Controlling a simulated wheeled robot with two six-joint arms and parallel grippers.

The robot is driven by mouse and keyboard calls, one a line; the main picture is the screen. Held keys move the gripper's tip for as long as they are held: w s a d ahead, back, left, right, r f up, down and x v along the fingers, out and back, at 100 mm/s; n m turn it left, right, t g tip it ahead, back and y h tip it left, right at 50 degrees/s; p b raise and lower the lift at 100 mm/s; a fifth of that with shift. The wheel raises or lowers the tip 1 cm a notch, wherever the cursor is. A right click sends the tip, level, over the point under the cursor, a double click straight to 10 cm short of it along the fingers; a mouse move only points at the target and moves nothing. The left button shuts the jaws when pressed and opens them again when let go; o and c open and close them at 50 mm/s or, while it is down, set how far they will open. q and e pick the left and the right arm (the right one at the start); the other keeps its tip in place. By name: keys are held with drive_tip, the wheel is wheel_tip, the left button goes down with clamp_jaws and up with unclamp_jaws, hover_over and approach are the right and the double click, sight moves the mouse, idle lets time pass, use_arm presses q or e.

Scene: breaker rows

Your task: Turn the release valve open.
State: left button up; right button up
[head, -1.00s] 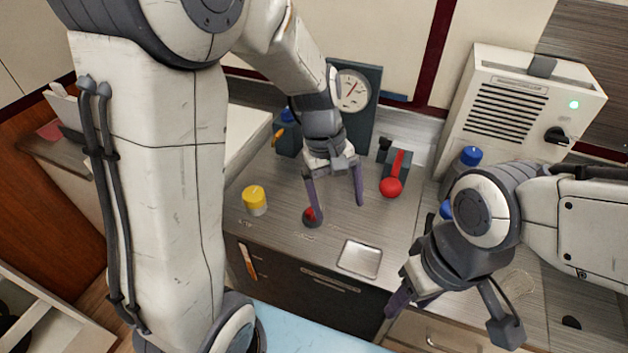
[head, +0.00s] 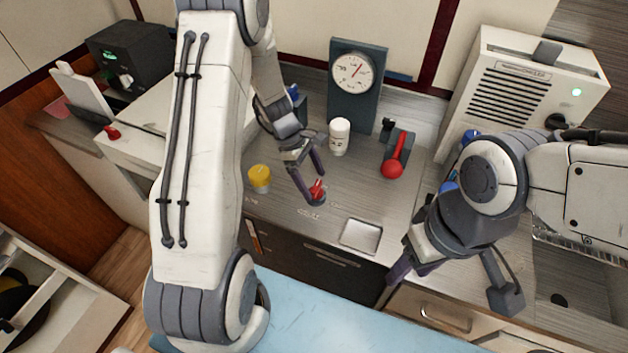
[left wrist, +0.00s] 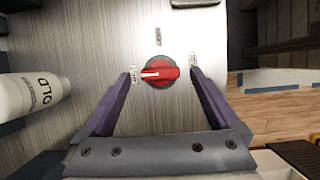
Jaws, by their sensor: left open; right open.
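The release valve looks to be the red knob (head: 317,188) on a dark round base set in the counter. In the left wrist view the red knob (left wrist: 162,73) has a pale stripe pointing left. Small labels sit at its left and right; I cannot read them. My left gripper (head: 314,186) is open over the knob; its purple fingers (left wrist: 161,84) stand on either side of it in the left wrist view. I see no clear contact with the knob. My right gripper (head: 447,284) is open and empty over the counter's front edge at the right.
A yellow-capped thing (head: 260,178) stands left of the knob. A white bottle (head: 339,136), a gauge (head: 353,74) and a red-handled lever (head: 393,167) stand behind. A shallow metal tray (head: 360,235) lies in front. A vented cabinet (head: 508,90) is at the back right.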

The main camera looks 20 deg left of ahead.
use_arm(q)
drive_tip(key=shift+d+f, duration=0.3)
drive_tip(key=shift+f, duration=0.35)
drive_tip(key=c, duration=1.4)
